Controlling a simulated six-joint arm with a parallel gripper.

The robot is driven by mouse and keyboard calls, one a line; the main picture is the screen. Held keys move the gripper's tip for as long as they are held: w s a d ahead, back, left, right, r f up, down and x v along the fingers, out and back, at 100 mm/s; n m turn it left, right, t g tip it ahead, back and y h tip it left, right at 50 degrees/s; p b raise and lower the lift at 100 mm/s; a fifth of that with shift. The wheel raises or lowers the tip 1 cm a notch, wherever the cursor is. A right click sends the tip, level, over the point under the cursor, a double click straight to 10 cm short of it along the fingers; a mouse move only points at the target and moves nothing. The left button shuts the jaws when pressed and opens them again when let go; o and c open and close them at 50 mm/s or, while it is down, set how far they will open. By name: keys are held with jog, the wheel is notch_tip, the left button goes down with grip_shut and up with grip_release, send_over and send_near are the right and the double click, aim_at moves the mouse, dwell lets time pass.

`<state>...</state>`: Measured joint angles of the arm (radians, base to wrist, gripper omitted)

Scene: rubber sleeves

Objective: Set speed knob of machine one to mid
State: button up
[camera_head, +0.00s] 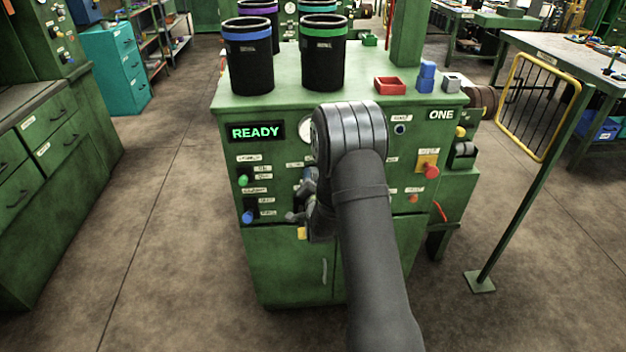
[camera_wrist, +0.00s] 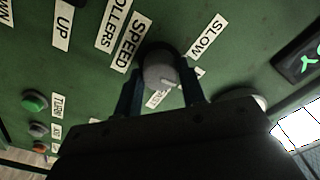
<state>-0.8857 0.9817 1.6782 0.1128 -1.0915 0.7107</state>
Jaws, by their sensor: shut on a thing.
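Machine one is the green cabinet (camera_head: 285,265) with a "ONE" sign (camera_head: 441,114) and a lit "READY" display (camera_head: 256,132). In the wrist view the grey round speed knob (camera_wrist: 160,72) sits beside a "SPEED" label (camera_wrist: 129,45). A "SLOW" label (camera_wrist: 205,37) is at its upper right; other labels by it are partly hidden by the fingers. My gripper (camera_wrist: 162,80) is shut on the knob, one finger on each side. A pale mark on the knob points toward the lower right of the picture. In the head view my gripper (camera_head: 302,203) is at the panel and the knob is hidden.
Green (camera_head: 243,180) and blue (camera_head: 248,217) buttons are left of my gripper; a red knob on a yellow plate (camera_head: 427,164) is at right. Floor is clear at left.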

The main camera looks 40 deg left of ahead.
jog(key=shift+m, duration=0.6)
jog(key=o, duration=1)
jog(key=v, duration=1.7)
jog(key=shift+s+d+r, duration=0.1)
jog(key=shift+s+d, duration=0.05)
jog(key=x, duration=1.7)
jog(key=shift+a, duration=0.2)
